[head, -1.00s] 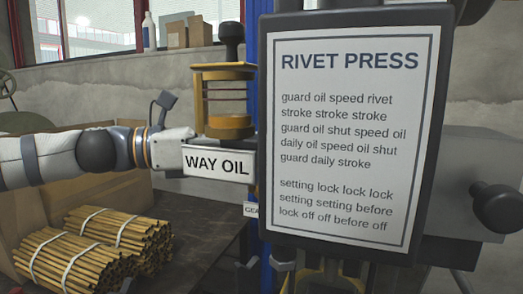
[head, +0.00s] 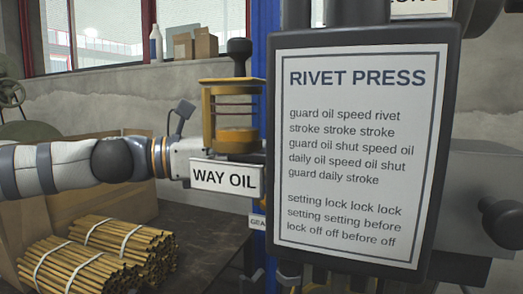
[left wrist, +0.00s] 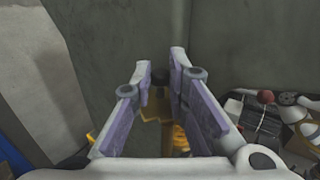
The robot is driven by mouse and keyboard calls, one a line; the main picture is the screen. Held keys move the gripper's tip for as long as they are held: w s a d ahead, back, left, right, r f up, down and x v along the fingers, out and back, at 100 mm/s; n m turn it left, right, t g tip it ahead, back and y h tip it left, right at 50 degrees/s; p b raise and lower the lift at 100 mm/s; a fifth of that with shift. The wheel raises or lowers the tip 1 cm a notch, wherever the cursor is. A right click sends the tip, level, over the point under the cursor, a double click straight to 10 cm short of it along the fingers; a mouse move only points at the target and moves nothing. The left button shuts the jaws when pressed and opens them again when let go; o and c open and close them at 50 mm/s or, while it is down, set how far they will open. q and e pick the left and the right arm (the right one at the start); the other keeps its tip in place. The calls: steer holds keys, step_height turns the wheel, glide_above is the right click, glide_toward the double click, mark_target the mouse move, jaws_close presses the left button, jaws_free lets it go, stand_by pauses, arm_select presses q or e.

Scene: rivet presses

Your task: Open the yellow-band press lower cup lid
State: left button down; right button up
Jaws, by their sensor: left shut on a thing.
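My left arm comes in from the left in the head view, and its gripper is hidden behind the WAY OIL plate (head: 225,179). In the left wrist view my left gripper (left wrist: 161,72) has its two purple-padded fingers around a small dark knob (left wrist: 159,79), with a gap between the pads nearer the palm. Yellow parts (left wrist: 180,138) show below the knob. In the head view a yellow-framed oil cup (head: 236,137) with a black knob (head: 239,56) on top stands above the plate. The lower cup's lid cannot be made out there. My right gripper is in neither view.
A large RIVET PRESS board (head: 356,165) blocks the right half of the head view. A blue post (head: 266,60) stands behind the cup. Bundles of yellow rods (head: 122,243) lie on the dark table (head: 205,255). Several loose items (left wrist: 270,110) show right in the wrist view.

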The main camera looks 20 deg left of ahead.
arm_select(q)
steer(key=shift+s+r+n+t+y, duration=0.15)
steer(key=shift+n+t+y, duration=0.4)
steer(key=shift+t, duration=0.25)
steer(key=shift+n+t+y, duration=0.35)
steer(key=shift+n+t, duration=0.05)
steer(key=shift+n, duration=0.05)
steer(key=shift+w+a+f+n+t+y, duration=0.1)
steer(key=shift+f+n+t+y, duration=0.15)
steer(key=shift+n+t+y, duration=0.2)
steer(key=shift+w+f+n+t+y, duration=0.1)
steer(key=shift+f+n+t+y, duration=0.1)
steer(key=shift+n+t+y, duration=0.2)
steer(key=shift+n+t+y+b, duration=0.35)
steer(key=shift+n+t+y, duration=0.3)
steer(key=shift+y, duration=0.3)
steer(key=shift+a+r+n+t+y+b, duration=0.15)
steer(key=shift+n+t+y, duration=0.35)
steer(key=shift+y, duration=0.3)
steer(key=shift+a+r+n+t+y+b, duration=0.15)
steer(key=shift+n+t+y, duration=0.15)
steer(key=shift+n+y, duration=0.4)
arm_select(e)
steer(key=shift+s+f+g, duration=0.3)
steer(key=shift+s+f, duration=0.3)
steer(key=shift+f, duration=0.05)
arm_select(q)
steer(key=shift+y, duration=0.4)
